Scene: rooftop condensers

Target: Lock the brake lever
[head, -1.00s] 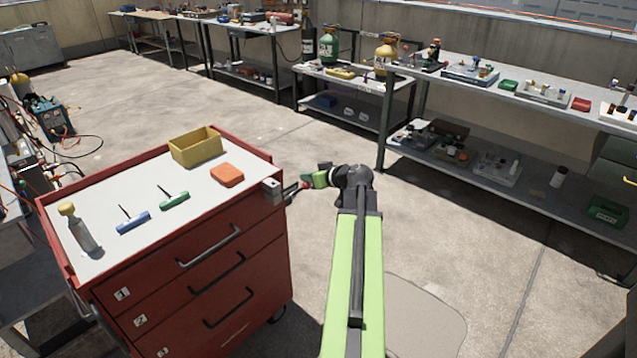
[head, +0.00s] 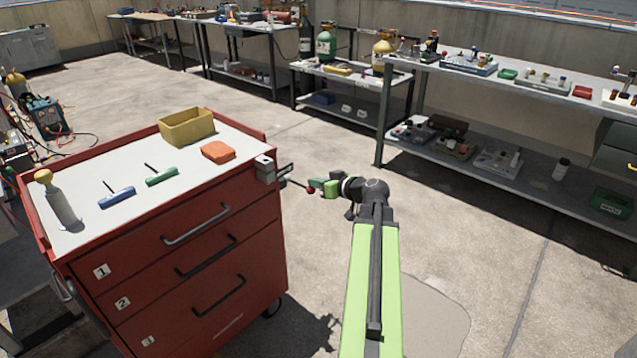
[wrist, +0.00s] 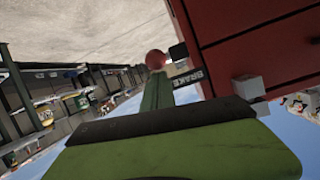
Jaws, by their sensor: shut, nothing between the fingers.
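The brake lever (head: 298,184) is a thin dark rod with a red ball knob (head: 309,189). It sticks out from a grey bracket (head: 265,168) at the right corner of the red tool cart (head: 190,260), sloping slightly down to the right in the head view. My gripper (head: 318,186) is shut and empty, its green fingers right at the knob. In the wrist view the red knob (wrist: 155,60) sits just beyond the green fingertips (wrist: 157,82), and I cannot tell whether they touch. A dark plate lettered BRAKE (wrist: 188,79) shows beside it.
The cart top holds a yellow bin (head: 187,128), an orange block (head: 218,151), green (head: 162,177) and blue (head: 117,197) T-handle tools and a bottle (head: 60,203). A workbench (head: 480,76) stands at the back right. Concrete floor (head: 330,250) between is clear.

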